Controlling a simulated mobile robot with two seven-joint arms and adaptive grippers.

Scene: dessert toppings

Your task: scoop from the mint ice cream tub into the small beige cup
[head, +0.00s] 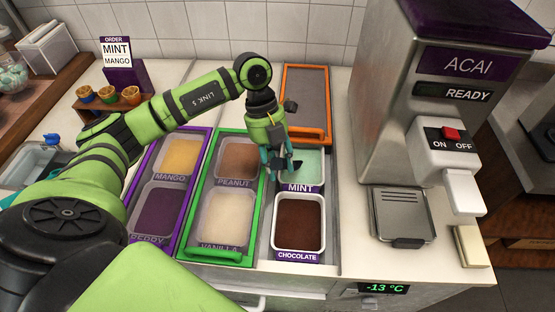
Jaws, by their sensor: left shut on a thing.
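The mint tub (303,168) holds pale green ice cream and sits at the back right of the freezer top, behind the chocolate tub. My left gripper (279,168) points down at the left edge of the mint tub. It is shut on a scoop, which is mostly hidden by the fingers; a small dark part shows over the mint. I cannot tell whether the scoop touches the ice cream. Several small cups stand in a wooden holder (108,106) at the back left; the right one (131,96) looks tan, but I cannot tell if it is the beige cup. My right gripper is not in view.
The chocolate tub (299,222) is open in front. A green-framed lid (246,247) covers peanut and vanilla, a purple-framed lid (163,246) mango and berry. An orange-framed lid (306,88) lies behind. The acai machine (386,110) stands right. An order sign (116,52) reads mint, mango.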

